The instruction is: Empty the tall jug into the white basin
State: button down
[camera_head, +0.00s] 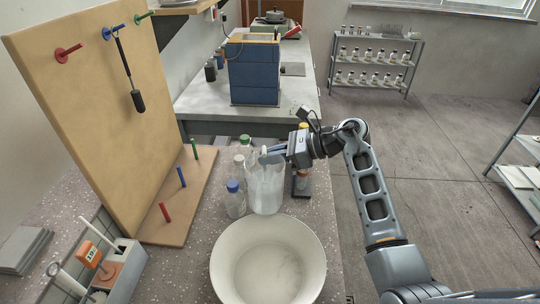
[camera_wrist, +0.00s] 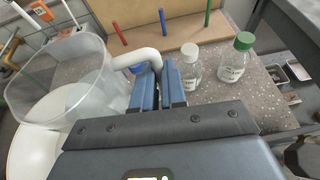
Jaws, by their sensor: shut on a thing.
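The tall jug (camera_head: 267,188) is translucent and stands roughly upright just behind the white basin (camera_head: 226,270) on the bench. In the wrist view the jug (camera_wrist: 50,88) fills the left side, with its pale handle (camera_wrist: 140,57) reaching to my fingers. My gripper (camera_head: 274,154) is shut on the handle near the jug's top; its blue fingers (camera_wrist: 157,88) show in the wrist view. The basin is wide, round and open, and no liquid is clear in it. The jug's fill level is hard to tell, as is whether its base touches the bench.
Bottles with blue (camera_head: 235,202), white (camera_head: 239,164) and green (camera_head: 245,145) caps stand close to the jug's left and back. A pegboard (camera_head: 110,120) rises at the left. A caddy (camera_head: 122,270) with tools sits front left. The bench edge lies to the right.

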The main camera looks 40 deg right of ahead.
aim_at(270, 153)
jog(key=shift+s+a+r+n+t, duration=0.15)
jog(key=shift+s+a+r+n, duration=0.15)
jog(key=shift+r, duration=0.15)
jog(key=shift+s+a+r+n+t, duration=0.2)
jog(key=shift+r+n, duration=0.1)
jog(key=shift+r, duration=0.15)
jog(key=shift+s+a+r+n+t+h, duration=0.15)
jog(key=shift+s+a+r+n+t, duration=0.2)
jog(key=shift+s+r+n, duration=0.15)
jog(key=shift+s+a+r+n+t+h, duration=0.15)
jog(key=shift+s+a+r+n+t, duration=0.2)
jog(key=shift+r, duration=0.25)
jog(key=shift+s, duration=0.1)
jog(key=shift+s, duration=0.1)
jog(key=shift+s+a+r+n+t+b, duration=0.25)
jog(key=shift+s+a+r+n+b, duration=0.25)
jog(key=shift+b, duration=0.2)
jog(key=shift+s+a+r+n+b, duration=0.1)
jog(key=shift+s+a+n+b, duration=0.3)
jog(key=shift+s+b, duration=0.3)
jog(key=shift+w+r, duration=0.1)
jog(key=shift+r, duration=0.05)
jog(key=shift+t+b, duration=0.3)
jog(key=shift+t, duration=0.1)
